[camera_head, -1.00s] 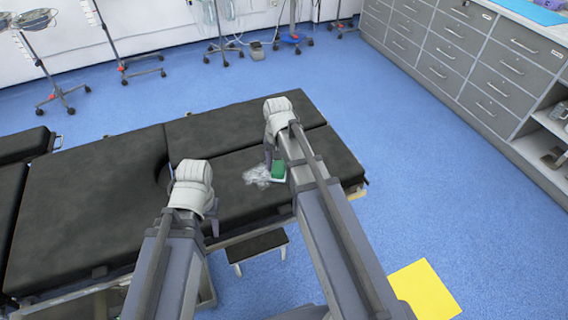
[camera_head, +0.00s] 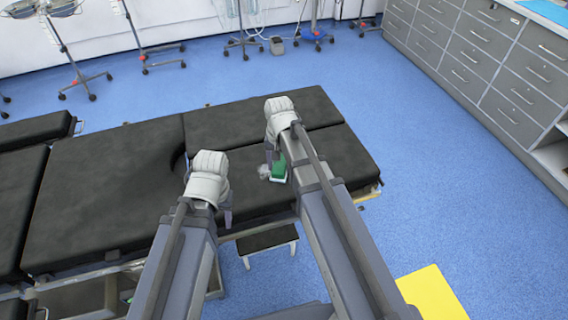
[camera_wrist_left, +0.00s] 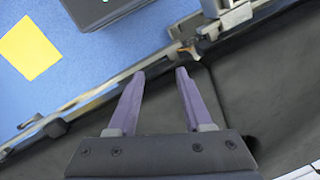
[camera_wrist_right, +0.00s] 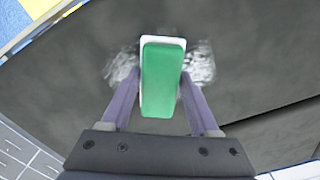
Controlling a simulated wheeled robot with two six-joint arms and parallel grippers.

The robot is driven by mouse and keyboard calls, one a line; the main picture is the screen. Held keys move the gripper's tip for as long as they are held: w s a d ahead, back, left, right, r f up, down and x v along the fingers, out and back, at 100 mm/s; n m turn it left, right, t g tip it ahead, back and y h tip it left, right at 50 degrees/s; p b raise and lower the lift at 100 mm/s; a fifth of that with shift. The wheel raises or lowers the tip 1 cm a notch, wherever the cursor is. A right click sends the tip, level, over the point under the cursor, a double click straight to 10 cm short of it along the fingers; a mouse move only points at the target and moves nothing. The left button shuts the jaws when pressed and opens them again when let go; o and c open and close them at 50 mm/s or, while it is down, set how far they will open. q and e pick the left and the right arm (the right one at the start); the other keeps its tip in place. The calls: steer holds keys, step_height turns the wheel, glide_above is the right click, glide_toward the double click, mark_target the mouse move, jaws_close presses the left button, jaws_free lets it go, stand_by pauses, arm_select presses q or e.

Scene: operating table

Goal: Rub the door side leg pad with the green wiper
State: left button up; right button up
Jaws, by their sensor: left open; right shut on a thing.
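The green wiper (camera_head: 279,171), with a white underside, is held by my right gripper (camera_head: 272,158) over the near leg pad (camera_head: 250,196), a black cushion. In the right wrist view, the green wiper (camera_wrist_right: 162,82) sits between the fingers of my right gripper (camera_wrist_right: 160,88). A whitish smear (camera_wrist_right: 201,62) shows on the black pad on both sides of it. Whether the wiper touches the pad is hard to tell. My left gripper (camera_wrist_left: 161,74) is open and empty above the table's near edge; its fingers partly show in the head view (camera_head: 226,210).
The far leg pad (camera_head: 230,122) lies beyond a seam. A metal side rail (camera_wrist_left: 100,93) runs along the table edge. A black step stool (camera_head: 267,239) stands on the floor in front. A yellow sheet (camera_head: 432,293) lies on the floor. Grey drawers (camera_head: 466,50) stand at back right.

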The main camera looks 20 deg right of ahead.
mark_target(259, 175)
steer(key=shift+a, duration=0.15)
steer(key=shift+a+r, duration=0.1)
steer(key=shift+a, duration=1.55)
steer(key=shift+a, duration=0.1)
arm_select(q)
steer(key=shift+f, duration=0.1)
arm_select(e)
steer(key=shift+s+a, duration=0.15)
steer(key=shift+a, duration=0.65)
steer(key=shift+s+a, duration=0.1)
steer(key=shift+a, duration=0.65)
steer(key=shift+w, duration=0.15)
steer(key=shift+w+a, duration=0.15)
steer(key=shift+w, duration=0.7)
